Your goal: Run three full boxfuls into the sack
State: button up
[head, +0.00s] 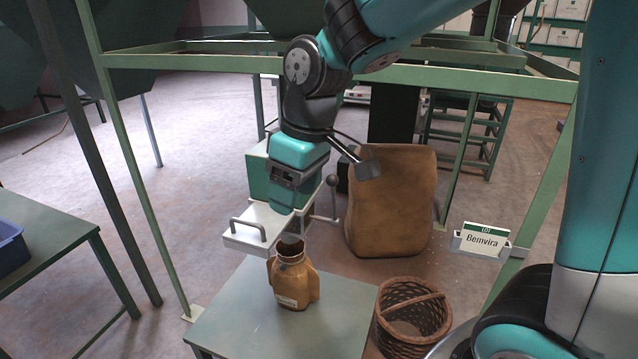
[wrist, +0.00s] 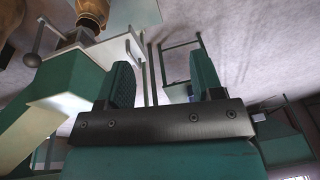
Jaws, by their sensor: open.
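The small brown sack (head: 291,284) stands upright on the green table with its mouth open, below the white slide plate (head: 250,238) of the green box unit (head: 258,178). The plate has a grey bar handle (head: 250,228) on its left end. A lever with a round knob (head: 333,181) stands at the unit's right side; it also shows in the wrist view (wrist: 33,59). My gripper (head: 283,208) points down over the unit and hides part of it. In the wrist view, its fingers (wrist: 162,75) are apart with nothing held between them. The box's fill is hidden.
A large brown sack (head: 390,205) stands on the floor behind. A wicker basket (head: 410,318) is right of the green table (head: 235,325). A sign reading Bemvira (head: 483,240) hangs at right. Green frame posts (head: 130,165) surround the area. A blue bin (head: 10,248) sits far left.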

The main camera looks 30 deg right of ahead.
jog(key=w+d+f+h+p, duration=0.1)
jog(key=w+d+h, duration=0.1)
jog(key=w+d, duration=0.8)
jog(key=m+h+p, duration=0.1)
jog(key=h+p, duration=0.1)
send_over(332, 178)
jog(key=a, duration=0.1)
jog(key=a+x, duration=0.1)
jog(key=x, duration=0.3)
jog(key=p+x, duration=0.1)
jog(key=x, duration=0.3)
jog(key=p+x, duration=0.1)
jog(key=x, duration=0.2)
jog(key=s+x, duration=0.1)
jog(key=x, duration=0.3)
jog(key=shift+w+d+f+p, duration=0.1)
jog(key=shift+d+f+p, duration=0.15)
jog(key=shift+f+p, duration=0.15)
